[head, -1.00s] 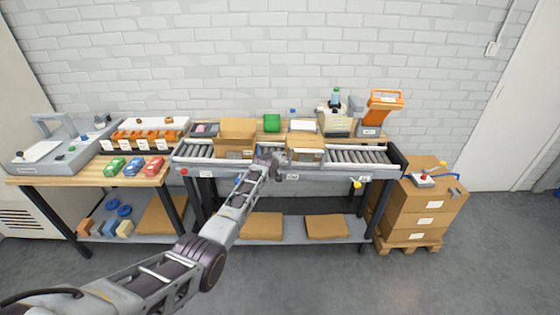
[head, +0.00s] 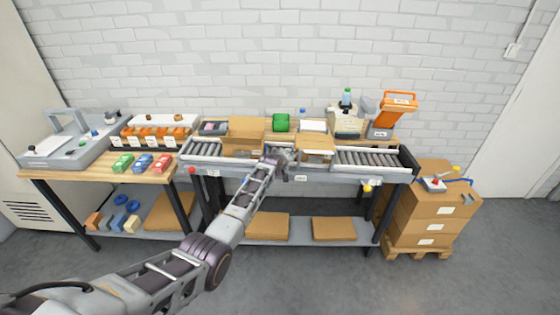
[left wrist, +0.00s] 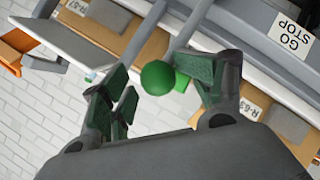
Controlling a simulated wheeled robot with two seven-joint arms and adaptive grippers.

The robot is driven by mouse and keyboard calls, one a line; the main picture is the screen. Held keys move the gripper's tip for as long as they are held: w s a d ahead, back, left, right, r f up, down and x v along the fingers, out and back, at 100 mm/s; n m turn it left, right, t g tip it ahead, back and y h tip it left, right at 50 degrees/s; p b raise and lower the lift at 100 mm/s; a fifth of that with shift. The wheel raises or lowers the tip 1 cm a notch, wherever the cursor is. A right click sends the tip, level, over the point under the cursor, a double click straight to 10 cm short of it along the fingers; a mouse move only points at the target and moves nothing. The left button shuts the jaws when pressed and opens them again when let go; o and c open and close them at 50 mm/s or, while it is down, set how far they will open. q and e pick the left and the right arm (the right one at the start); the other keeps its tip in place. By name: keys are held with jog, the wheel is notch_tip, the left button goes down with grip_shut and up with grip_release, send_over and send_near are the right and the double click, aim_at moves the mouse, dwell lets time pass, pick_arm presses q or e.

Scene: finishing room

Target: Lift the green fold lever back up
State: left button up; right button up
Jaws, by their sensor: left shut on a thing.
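The green fold lever shows in the left wrist view as a round green knob (left wrist: 158,77) with a grey rod running up behind it. In the head view my left gripper (head: 278,158) is at the front edge of the roller conveyor (head: 360,158), between two cardboard boxes. My right gripper is not in view.
An open cardboard box (head: 243,133) and a smaller box (head: 316,146) stand beside the gripper. A wooden side table (head: 100,168) is at left, stacked cartons (head: 432,215) at right. The floor in front is clear.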

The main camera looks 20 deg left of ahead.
pick_arm(q)
jog(key=shift+s+d+r, duration=0.3)
jog(key=shift+s+d, duration=0.15)
jog(key=shift+s, duration=0.2)
jog(key=a+v, duration=0.1)
jog(key=v, duration=0.9)
jog(key=shift+r, duration=0.3)
jog(key=shift+s+a, duration=0.1)
jog(key=shift+s, duration=0.05)
dwell(0.4)
jog(key=shift+m, duration=0.3)
